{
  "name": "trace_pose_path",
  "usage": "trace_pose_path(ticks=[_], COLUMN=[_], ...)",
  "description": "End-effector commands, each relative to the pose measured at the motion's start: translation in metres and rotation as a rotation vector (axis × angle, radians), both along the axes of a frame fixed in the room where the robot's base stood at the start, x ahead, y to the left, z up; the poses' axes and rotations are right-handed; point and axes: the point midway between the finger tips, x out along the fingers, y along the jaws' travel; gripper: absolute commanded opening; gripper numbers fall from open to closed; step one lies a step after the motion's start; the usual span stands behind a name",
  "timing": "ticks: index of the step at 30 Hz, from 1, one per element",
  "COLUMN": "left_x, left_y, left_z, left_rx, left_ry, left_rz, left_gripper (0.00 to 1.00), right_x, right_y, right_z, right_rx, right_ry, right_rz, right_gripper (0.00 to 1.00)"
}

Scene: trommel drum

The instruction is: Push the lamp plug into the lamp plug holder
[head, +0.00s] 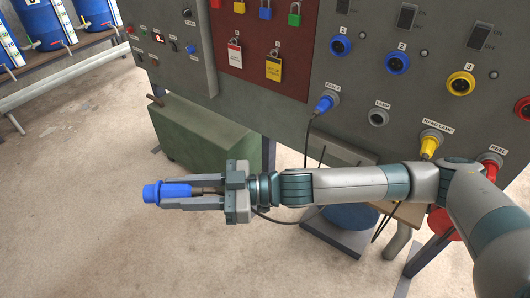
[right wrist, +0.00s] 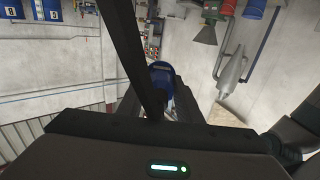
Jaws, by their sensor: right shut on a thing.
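My right gripper (head: 185,193) is shut on a blue plug, taken here as the lamp plug (head: 153,193). It holds the plug in the air, left of the arm and in front of the panel, with the blue end pointing left. The plug also shows between the fingers in the right wrist view (right wrist: 161,73). The lamp plug holder (head: 378,118) is a grey round socket under the "LAMP" label on the panel. It is empty and well to the right of the plug. My left gripper is not in view.
A blue plug (head: 325,104) sits left of the holder, a yellow plug (head: 430,146) right of it. Numbered blue sockets (head: 340,46) and a yellow socket (head: 460,83) are above. A green box (head: 205,135) stands below the panel. The floor at lower left is clear.

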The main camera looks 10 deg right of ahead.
Motion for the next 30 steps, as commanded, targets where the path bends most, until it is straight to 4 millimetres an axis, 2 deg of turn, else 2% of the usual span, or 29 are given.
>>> trace_pose_path(ticks=[2, 5, 8, 11, 17, 21, 25, 30], left_x=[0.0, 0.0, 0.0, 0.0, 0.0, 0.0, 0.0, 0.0], left_y=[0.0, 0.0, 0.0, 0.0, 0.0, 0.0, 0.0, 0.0], left_z=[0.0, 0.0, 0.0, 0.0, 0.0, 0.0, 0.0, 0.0], left_rx=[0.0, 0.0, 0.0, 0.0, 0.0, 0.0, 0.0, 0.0], left_ry=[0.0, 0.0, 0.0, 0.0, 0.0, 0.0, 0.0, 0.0], left_rz=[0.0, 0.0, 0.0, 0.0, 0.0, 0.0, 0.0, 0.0], left_gripper=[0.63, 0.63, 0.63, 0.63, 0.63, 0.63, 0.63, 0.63], right_x=[-0.001, 0.008, 0.021, 0.037, 0.065, 0.078, 0.084, 0.082], right_y=[0.009, 0.01, 0.001, -0.017, -0.071, -0.117, -0.164, -0.222], right_z=[0.012, 0.025, 0.035, 0.042, 0.042, 0.034, 0.021, 0.003], right_rx=[0.009, 0.009, 0.008, 0.006, 0.001, -0.002, -0.005, -0.006], right_ry=[0.005, 0.006, 0.008, 0.008, 0.01, 0.012, 0.012, 0.009], right_rz=[-0.065, -0.172, -0.3, -0.435, -0.7, -0.878, -1.037, -1.224], right_gripper=[0.0, 0.0, 0.0, 0.0, 0.0, 0.0, 0.0, 0.0])
